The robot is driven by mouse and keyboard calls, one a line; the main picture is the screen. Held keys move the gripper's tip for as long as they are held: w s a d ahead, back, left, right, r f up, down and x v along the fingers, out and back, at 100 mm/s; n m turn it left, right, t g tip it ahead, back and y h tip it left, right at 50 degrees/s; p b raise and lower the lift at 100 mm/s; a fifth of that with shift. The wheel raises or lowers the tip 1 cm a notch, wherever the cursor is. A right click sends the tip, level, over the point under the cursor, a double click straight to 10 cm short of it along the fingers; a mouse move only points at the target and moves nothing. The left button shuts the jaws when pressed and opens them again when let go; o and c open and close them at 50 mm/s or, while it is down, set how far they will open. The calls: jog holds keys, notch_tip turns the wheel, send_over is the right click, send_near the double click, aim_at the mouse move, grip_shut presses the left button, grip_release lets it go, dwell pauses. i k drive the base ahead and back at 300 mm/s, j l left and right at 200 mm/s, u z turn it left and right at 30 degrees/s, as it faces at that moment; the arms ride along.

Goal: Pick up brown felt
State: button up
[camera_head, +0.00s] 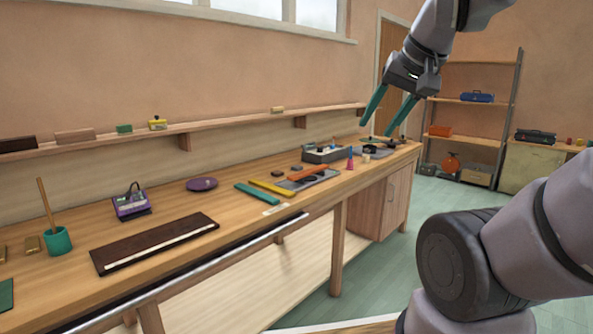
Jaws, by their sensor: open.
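My gripper (376,129) hangs in the upper right of the view, with its two teal fingers spread apart and nothing between them. It appears above the far end of the workbench (200,260). A flat dark brown piece (140,237) with a pale strip along it lies on the near part of the bench, far to the left of my gripper. Two small brown blocks, one nearer (280,174) and one farther (296,168), lie mid-bench. I cannot tell for certain which of these is the brown felt.
A green cup (58,241) with a stick, a purple device (131,203) and a purple disc (202,184) stand along the bench. Teal, yellow and orange bars lie mid-bench near a grey tray (325,154). A wall shelf (230,122) runs behind. A metal rail edges the front.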

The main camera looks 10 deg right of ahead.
aim_at(277, 173)
jog(key=u, duration=0.2)
jog(key=i+l+u, duration=0.2)
jog(key=u, duration=0.15)
jog(key=i+l+u, duration=0.35)
jog(key=i+l, duration=0.25)
jog(key=i+l+u, duration=0.1)
jog(key=i+l, duration=0.15)
jog(key=l, duration=0.25)
jog(key=i+l+u, duration=0.1)
jog(key=i+l, duration=0.15)
jog(key=l, duration=0.15)
jog(key=i+l, duration=0.25)
jog(key=l, duration=0.15)
jog(key=i+l+u, duration=0.1)
jog(key=i+l, duration=0.15)
jog(key=l, duration=0.15)
